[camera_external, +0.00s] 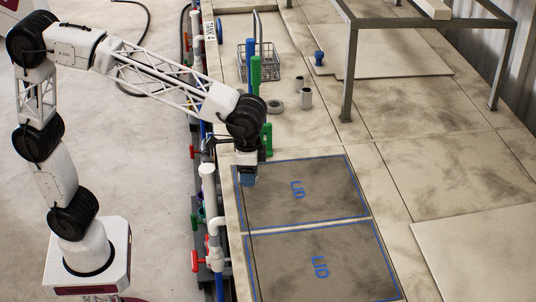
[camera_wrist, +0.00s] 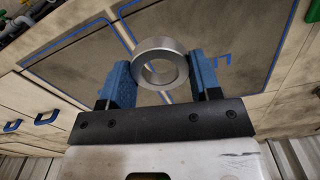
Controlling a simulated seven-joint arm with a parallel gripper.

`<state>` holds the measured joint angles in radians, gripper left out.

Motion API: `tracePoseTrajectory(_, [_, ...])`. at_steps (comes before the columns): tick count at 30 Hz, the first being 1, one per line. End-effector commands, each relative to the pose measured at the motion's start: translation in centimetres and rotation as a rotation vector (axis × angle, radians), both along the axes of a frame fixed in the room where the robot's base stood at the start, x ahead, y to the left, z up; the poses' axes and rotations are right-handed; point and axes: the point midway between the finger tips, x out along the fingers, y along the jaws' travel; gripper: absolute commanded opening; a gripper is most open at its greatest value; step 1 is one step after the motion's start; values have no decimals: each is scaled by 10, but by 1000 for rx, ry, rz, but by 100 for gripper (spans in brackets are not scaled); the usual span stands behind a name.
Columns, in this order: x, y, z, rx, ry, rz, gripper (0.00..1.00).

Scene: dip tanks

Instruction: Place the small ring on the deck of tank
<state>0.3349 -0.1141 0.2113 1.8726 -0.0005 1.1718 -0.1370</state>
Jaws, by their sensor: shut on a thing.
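My gripper (camera_external: 248,180) hangs over the upper left corner of the upper panel marked LID (camera_external: 320,200) in the external view. In the wrist view its two blue fingers (camera_wrist: 160,64) are shut on the small silver ring (camera_wrist: 160,45), one on each side. The ring's hole faces the wrist camera, and the panel shows behind it. In the external view I cannot make out the held ring. The tank deck (camera_external: 400,140) is pale, stained slabs around the lids. I cannot tell the exact height of the ring above it.
A grey ring (camera_external: 276,107), short metal cylinders (camera_external: 305,97), a wire basket (camera_external: 266,68) and a blue knob (camera_external: 319,58) stand farther back. Upright green (camera_external: 255,75) and blue handles rise nearby. A metal frame (camera_external: 349,75) stands right. Pipes (camera_external: 209,190) run along the left edge.

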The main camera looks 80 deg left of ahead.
Motion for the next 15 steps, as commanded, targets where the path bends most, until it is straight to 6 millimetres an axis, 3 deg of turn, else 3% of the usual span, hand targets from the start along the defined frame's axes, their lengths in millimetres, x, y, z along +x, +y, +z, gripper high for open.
tracePoseTrajectory(1, [0, 0, -18, 1, 3, 0, 34])
tracePoseTrajectory(6, [0, 0, -57, 0, 2, 0, 34])
tracePoseTrajectory(10, [0, 0, -72, 0, 1, 0, 34])
tracePoseTrajectory(15, [0, 0, -77, 0, 0, 0, 34])
